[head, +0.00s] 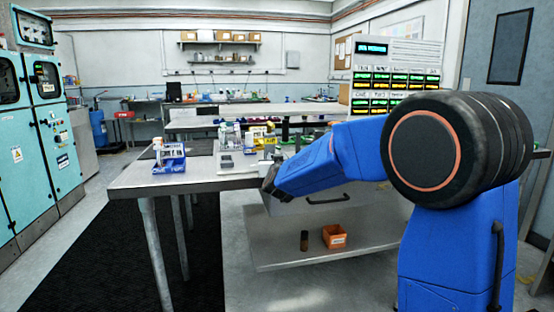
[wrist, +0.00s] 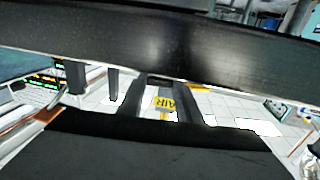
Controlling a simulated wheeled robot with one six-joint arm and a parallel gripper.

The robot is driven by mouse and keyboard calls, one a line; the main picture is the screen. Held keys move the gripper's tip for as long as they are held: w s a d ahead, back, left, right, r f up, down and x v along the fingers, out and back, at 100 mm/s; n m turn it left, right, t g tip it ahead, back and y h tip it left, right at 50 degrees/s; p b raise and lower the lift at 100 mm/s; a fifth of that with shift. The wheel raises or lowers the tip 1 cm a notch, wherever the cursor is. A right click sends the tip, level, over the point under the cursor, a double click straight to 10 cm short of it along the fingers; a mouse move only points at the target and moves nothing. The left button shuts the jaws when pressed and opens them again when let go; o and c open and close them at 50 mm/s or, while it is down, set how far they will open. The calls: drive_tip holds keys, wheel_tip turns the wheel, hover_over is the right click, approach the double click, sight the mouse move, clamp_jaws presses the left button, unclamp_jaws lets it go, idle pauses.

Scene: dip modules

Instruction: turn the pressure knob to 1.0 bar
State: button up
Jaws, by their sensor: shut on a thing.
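My gripper (head: 268,180) is at the front edge of the workbench (head: 135,178) in the head view, mostly hidden by my blue arm. In the wrist view, the dark fingers of my gripper (wrist: 162,92) stand on either side of a small dark piece, which looks like the pressure knob (wrist: 157,81). My gripper is shut on it. A yellow AIR label (wrist: 164,103) shows between the fingers, upside down. The knob's scale and pointer cannot be read, and the knob is hidden in the head view.
Small bottles and boxes (head: 228,138) crowd the bench near my gripper. A display panel (head: 395,75) with green readouts rises behind my arm. An orange bin (head: 334,236) sits on the lower shelf.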

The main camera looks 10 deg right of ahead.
drive_tip(key=shift+w+a+r+m+g+h, duration=0.15)
drive_tip(key=shift+m+g+h, duration=0.2)
drive_tip(key=shift+m+h, duration=0.55)
drive_tip(key=shift+s+a+m+g+h, duration=0.1)
drive_tip(key=shift+m+g+h, duration=0.35)
drive_tip(key=shift+h, duration=0.75)
drive_tip(key=shift+m+h, duration=0.45)
drive_tip(key=shift+h, duration=0.05)
drive_tip(key=o, duration=0.8)
drive_tip(key=shift+c, duration=0.2)
drive_tip(key=shift+d+n+y, duration=0.1)
drive_tip(key=shift+n+y, duration=0.2)
drive_tip(key=shift+y, duration=0.1)
drive_tip(key=shift+d+n+t+y, duration=0.1)
drive_tip(key=shift+n+t+y, duration=0.25)
drive_tip(key=shift+y, duration=0.25)
drive_tip(key=shift+n+t+y, duration=0.45)
drive_tip(key=shift+n+y, duration=0.7)
drive_tip(key=shift+y, duration=0.45)
drive_tip(key=shift+d+n+y, duration=0.1)
drive_tip(key=shift+n+y, duration=0.3)
drive_tip(key=shift+y, duration=0.3)
drive_tip(key=shift+d+n+y, duration=0.2)
drive_tip(key=shift+n+y, duration=0.8)
drive_tip(key=shift+y, duration=0.55)
drive_tip(key=shift+d+n+y, duration=0.15)
drive_tip(key=shift+n+y, duration=0.85)
drive_tip(key=shift+y, duration=0.55)
